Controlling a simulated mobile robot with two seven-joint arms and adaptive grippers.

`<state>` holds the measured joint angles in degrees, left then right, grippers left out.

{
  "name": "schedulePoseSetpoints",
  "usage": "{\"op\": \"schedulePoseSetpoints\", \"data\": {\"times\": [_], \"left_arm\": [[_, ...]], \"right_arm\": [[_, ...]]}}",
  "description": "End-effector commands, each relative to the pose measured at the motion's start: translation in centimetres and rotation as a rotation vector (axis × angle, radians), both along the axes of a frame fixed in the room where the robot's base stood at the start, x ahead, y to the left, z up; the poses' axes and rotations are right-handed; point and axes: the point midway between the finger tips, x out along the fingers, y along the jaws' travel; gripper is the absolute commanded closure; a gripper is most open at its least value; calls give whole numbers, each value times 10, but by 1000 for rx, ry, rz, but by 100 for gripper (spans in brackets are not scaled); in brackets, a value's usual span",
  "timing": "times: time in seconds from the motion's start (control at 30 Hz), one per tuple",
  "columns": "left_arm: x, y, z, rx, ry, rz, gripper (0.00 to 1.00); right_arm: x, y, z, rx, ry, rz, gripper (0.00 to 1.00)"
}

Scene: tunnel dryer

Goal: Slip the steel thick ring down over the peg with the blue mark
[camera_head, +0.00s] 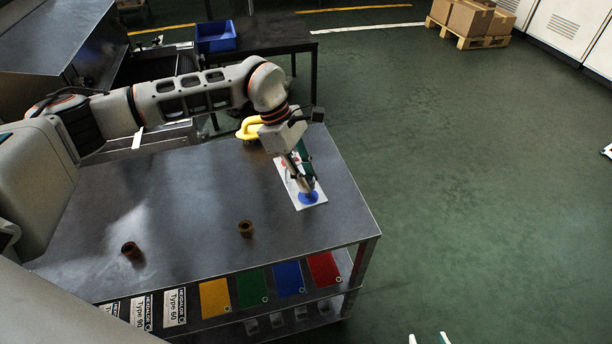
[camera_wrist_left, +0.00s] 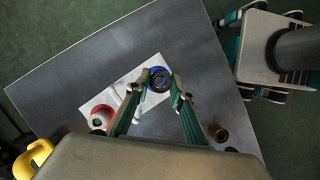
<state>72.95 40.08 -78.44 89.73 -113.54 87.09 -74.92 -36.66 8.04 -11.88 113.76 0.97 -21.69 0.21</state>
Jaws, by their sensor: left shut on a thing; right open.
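My left gripper (camera_head: 305,187) is shut on the steel thick ring (camera_wrist_left: 160,79), which shows dark between the fingertips in the left wrist view. The ring is over the blue mark (camera_head: 309,198) of a white board (camera_head: 317,208). The fingers largely hide the blue-marked peg; I cannot tell whether it is inside the ring or how high the ring is. A red mark with another peg (camera_wrist_left: 101,117) is at the board's other end. My right gripper (camera_head: 428,339) is open; only its fingertips show at the bottom edge of the head view.
Two brown rings or sleeves (camera_head: 246,229) (camera_head: 131,250) stand apart on the metal table (camera_head: 190,215). A yellow handled object (camera_head: 248,128) is behind the board. Coloured plates (camera_head: 251,288) line the front. A blue bin (camera_head: 215,37) is on a table behind.

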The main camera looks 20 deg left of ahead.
Motion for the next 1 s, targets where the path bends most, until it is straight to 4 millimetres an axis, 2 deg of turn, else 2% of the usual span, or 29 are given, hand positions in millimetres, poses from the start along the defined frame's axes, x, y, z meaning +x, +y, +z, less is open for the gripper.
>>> {"op": "schedulePoseSetpoints", "data": {"times": [0.53, 1.0], "left_arm": [[0, 0, 0, -1, -1, 0, 100], [0, 0, -10, 0, 0, 0, 100]], "right_arm": [[1, 0, 4, -1, -5, -1, 58], [-1, -1, -2, 0, 1, -2, 58]]}}
